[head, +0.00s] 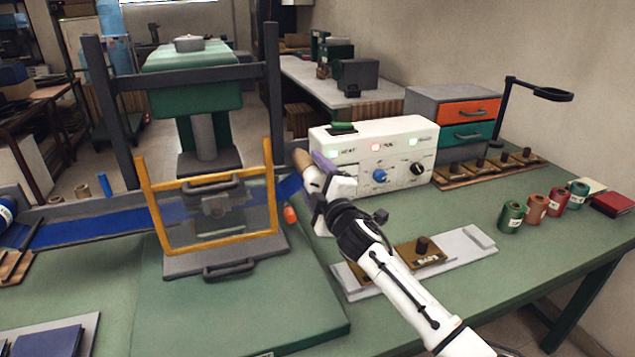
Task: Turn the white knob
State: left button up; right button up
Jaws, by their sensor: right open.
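A white control box (350,150) stands on the green bench, with lit indicators along its front. A blue knob (379,176) and a black knob (417,169) show on its front. I see no white knob; the left part of the box front is hidden behind my right gripper. My right gripper (313,172) is open, at the front left corner of the box. I cannot tell whether it touches the box. My left gripper is out of view.
A yellow-framed clear guard (212,249) stands left of my right gripper. A metal plate with a brown block (418,257) lies under my right arm. Several spools (536,209) and a drawer unit (462,121) are at right. The bench front right is clear.

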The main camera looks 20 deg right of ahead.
jog(key=s, duration=1)
jog(key=shift+s+d, duration=0.1)
jog(key=shift+d, duration=0.1)
jog(key=shift+f, duration=0.1)
